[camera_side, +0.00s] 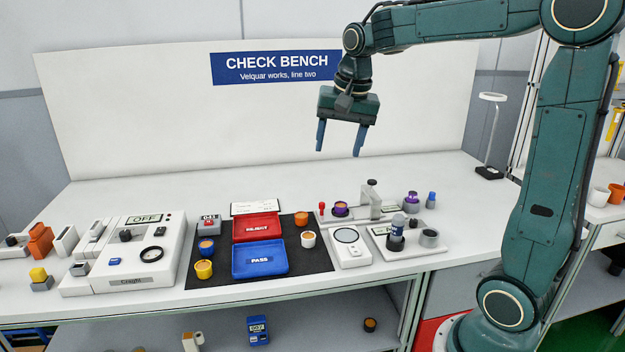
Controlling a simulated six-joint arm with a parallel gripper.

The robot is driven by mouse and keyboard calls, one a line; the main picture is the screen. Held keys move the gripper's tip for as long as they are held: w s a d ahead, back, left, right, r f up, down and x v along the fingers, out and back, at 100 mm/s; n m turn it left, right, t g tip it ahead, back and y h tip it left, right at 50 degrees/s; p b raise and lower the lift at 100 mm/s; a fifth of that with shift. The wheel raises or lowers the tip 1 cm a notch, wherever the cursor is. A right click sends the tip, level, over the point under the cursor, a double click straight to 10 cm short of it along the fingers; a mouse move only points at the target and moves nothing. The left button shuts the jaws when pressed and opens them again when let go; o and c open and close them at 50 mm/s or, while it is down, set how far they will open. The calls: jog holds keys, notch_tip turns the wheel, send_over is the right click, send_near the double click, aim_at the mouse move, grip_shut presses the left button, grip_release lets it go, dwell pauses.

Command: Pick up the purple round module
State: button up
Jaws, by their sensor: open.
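A purple round module (341,210) with an orange-brown top sits on a light fixture plate (326,218), right of the dark mat. It stands between a small red-knobbed lever and a grey post. My gripper (338,152) hangs above the bench with its two blue fingers pointing down, spread apart and empty. In the picture it is above the purple module, with a clear gap.
Orange (301,218), white (308,240), blue (206,247) and yellow (204,270) round modules surround the red REJECT tray (277,218) and blue PASS tray (236,262). The grey post (375,200) rises right of the purple module.

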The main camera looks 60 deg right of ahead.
jog(key=w+d+f+m+g, duration=0.1)
jog(key=w+d+f+m, duration=0.2)
jog(key=d, duration=0.3)
jog(key=w+d+f+m, duration=0.3)
jog(key=d+f+m, duration=0.1)
jog(key=d, duration=0.3)
jog(key=w+d+f+m+g, duration=0.1)
jog(key=w+d+f+m, duration=0.3)
jog(key=d+f, duration=0.2)
jog(key=shift+d+g+y, duration=0.3)
jog(key=shift+d+y, duration=0.1)
jog(key=shift+d, duration=0.35)
jog(key=shift+f, duration=0.15)
send_over(341, 206)
jog(key=shift+f, duration=4.2)
jog(key=shift+f, duration=0.15)
jog(key=shift+f, duration=2.45)
